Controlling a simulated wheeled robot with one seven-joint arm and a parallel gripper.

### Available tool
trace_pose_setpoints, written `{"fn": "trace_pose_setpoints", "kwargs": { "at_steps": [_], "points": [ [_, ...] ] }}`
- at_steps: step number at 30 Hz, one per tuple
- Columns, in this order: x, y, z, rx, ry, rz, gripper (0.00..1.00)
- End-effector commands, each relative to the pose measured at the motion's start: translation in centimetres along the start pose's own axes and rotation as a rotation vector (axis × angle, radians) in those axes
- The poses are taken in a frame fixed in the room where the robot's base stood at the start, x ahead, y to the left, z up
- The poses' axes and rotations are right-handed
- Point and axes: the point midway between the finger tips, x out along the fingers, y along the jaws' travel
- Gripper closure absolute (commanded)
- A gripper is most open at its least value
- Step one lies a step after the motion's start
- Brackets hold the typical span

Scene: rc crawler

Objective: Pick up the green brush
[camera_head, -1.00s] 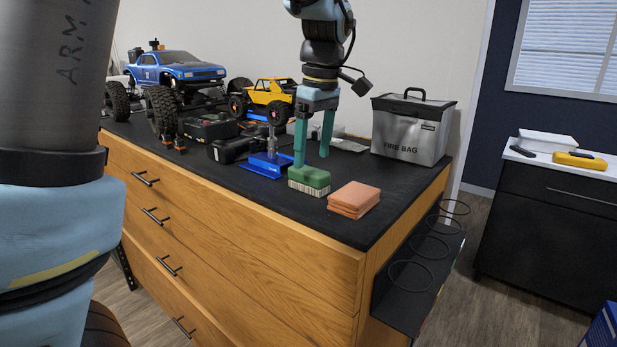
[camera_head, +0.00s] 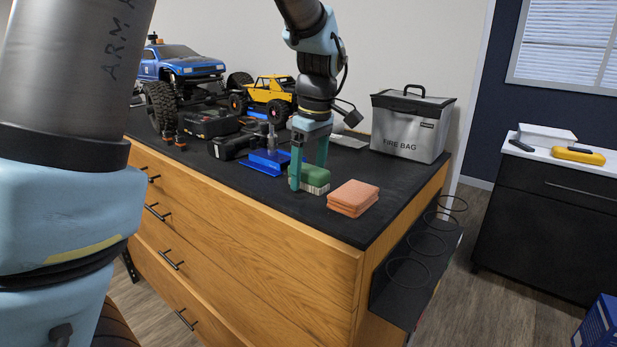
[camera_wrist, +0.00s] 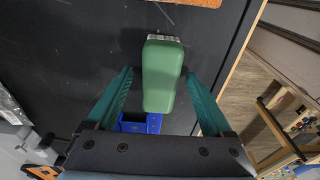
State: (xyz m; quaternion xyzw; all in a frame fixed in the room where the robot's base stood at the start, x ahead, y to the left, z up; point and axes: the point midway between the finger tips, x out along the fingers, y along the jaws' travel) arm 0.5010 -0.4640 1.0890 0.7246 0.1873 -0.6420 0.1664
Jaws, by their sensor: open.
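The green brush (camera_head: 314,177), a green block with pale bristles along its lower edge, lies on the black bench top (camera_head: 240,190). In the wrist view the brush (camera_wrist: 162,76) lies lengthwise between my two teal fingers, with a gap on each side. My gripper (camera_head: 308,176) is open and lowered around the brush. In the head view the near finger stands in front of the brush's left end and hides it. The far finger is partly hidden behind the brush.
Orange folded cloths (camera_head: 353,198) lie just right of the brush. A blue metal stand (camera_head: 266,163) is close on the left. A grey fire bag (camera_head: 409,128) stands at the back right. A yellow crawler (camera_head: 268,92) and a blue crawler (camera_head: 182,66) stand further back left.

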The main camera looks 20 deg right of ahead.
Motion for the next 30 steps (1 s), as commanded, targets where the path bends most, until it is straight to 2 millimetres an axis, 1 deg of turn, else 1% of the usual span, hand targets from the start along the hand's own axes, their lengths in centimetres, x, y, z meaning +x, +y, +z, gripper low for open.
{"fn": "trace_pose_setpoints", "kwargs": {
  "at_steps": [15, 17, 30],
  "points": [
    [0.38, -0.02, 0.06, 0.000, 0.000, -0.001, 0.15],
    [0.38, -0.02, 0.06, 0.000, 0.000, -0.001, 0.21],
    [0.37, -0.01, 0.05, 0.000, 0.000, 0.000, 0.70]
  ]
}}
